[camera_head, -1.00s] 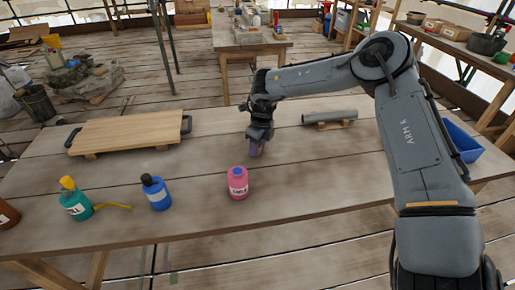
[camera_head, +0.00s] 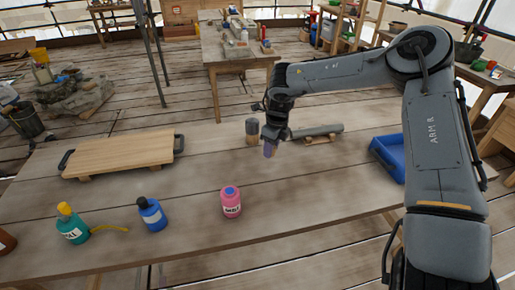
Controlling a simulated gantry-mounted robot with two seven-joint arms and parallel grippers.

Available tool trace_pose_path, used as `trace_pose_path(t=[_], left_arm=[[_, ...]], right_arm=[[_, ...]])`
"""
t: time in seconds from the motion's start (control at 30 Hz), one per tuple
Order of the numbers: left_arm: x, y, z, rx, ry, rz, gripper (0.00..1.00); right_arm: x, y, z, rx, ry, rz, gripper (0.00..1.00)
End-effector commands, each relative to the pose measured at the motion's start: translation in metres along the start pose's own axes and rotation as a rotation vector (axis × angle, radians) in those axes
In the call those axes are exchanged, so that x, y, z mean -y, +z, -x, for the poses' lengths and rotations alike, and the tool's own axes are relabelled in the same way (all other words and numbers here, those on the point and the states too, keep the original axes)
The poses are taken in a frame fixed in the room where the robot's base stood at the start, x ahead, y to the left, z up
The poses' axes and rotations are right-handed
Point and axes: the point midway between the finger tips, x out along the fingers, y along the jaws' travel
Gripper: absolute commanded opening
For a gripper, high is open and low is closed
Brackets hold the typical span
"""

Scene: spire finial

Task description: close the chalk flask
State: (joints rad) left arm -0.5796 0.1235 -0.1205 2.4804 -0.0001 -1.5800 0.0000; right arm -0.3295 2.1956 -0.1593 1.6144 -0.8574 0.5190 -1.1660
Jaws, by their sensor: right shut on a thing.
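The pink flask (camera_head: 231,204) stands upright on the table, with a white label whose lettering is too small to read surely. Its top shows blue; I cannot tell whether that is a cap or the neck. My right gripper (camera_head: 271,145) points down behind and to the right of the pink flask, apart from it. It is shut on a small purple piece (camera_head: 269,151), mostly hidden by the fingers. A blue bottle (camera_head: 153,215) with a dark cap and a green bottle (camera_head: 73,228) with a yellow top stand to the left. My left gripper is out of view.
A wooden board (camera_head: 122,156) with dark handles lies at the back left. A dark upright cylinder (camera_head: 252,131) stands close behind the right gripper. A grey tube (camera_head: 320,130) lies on a wooden rest. A blue tray (camera_head: 386,160) is at the right. The front middle is clear.

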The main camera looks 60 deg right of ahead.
Motion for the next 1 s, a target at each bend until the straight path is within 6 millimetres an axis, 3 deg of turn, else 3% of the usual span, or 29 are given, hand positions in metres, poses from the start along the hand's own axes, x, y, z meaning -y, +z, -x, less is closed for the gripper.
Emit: trace_pose_path(t=[0.1, 0.4, 1.0], left_arm=[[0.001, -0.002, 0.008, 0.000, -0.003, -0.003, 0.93], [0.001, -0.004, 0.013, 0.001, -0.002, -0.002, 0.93], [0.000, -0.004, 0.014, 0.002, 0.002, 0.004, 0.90]], right_arm=[[0.005, -0.012, 0.013, 0.003, 0.003, -0.001, 0.08], [0.014, -0.029, 0.025, 0.001, 0.000, 0.000, 0.08], [0.016, -0.032, 0.027, 0.000, 0.000, -0.002, 0.08]])
